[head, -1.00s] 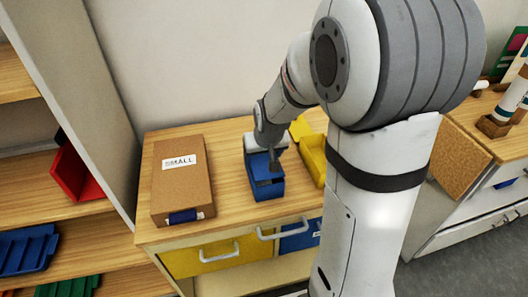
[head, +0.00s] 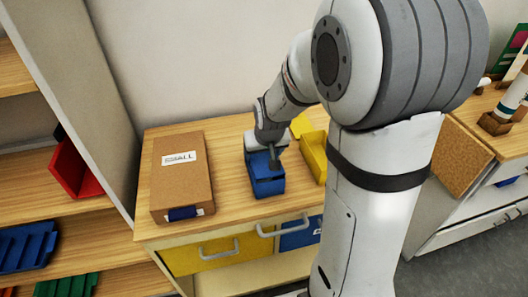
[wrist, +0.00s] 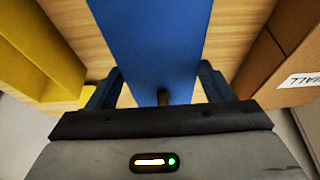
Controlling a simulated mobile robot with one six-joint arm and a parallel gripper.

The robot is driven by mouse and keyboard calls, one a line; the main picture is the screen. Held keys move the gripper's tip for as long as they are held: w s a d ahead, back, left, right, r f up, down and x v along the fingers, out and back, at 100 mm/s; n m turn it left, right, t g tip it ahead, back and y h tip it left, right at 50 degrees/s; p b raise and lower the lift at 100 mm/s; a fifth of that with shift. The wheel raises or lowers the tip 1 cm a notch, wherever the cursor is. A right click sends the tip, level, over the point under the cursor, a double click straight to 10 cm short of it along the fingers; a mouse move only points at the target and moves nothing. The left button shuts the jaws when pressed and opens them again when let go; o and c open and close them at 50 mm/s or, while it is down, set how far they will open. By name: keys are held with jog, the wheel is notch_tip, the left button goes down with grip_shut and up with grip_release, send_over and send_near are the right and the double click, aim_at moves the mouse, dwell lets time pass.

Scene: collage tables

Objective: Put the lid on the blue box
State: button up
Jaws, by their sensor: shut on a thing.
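The blue box (head: 268,187) stands on the wooden tabletop, between a cardboard box and a yellow bin. My gripper (head: 268,158) is right over it, pointing down. In the wrist view a flat blue piece, which looks like the lid (wrist: 150,40), runs away from between the two fingers of my gripper (wrist: 160,92). The fingers flank it and are shut on it. A small brown knob-like part (wrist: 163,97) shows at its near end. My wrist hides the back of the box, and I cannot tell whether the lid touches the box.
A cardboard box (head: 183,180) with a white label lies close on the left. A yellow bin (head: 313,155) stands close on the right, partly behind my arm. Shelves with red, blue and green bins are at the far left. Bare tabletop (head: 225,170) shows beside the box.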

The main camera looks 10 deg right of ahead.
jog(key=shift+f+b, duration=0.4)
jog(key=shift+b, duration=0.1)
dwell(1.0)
jog(key=shift+s+f, duration=0.2)
jog(key=shift+f, duration=0.05)
jog(key=o, duration=0.7)
jog(key=shift+f, duration=0.1)
jog(key=shift+o, duration=0.2)
jog(key=shift+r, duration=0.2)
jog(key=shift+o, duration=1.3)
jog(key=shift+r, duration=0.25)
jog(key=shift+w+r+p, duration=0.15)
jog(key=shift+r+p, duration=1.9)
jog(key=shift+r, duration=1.2)
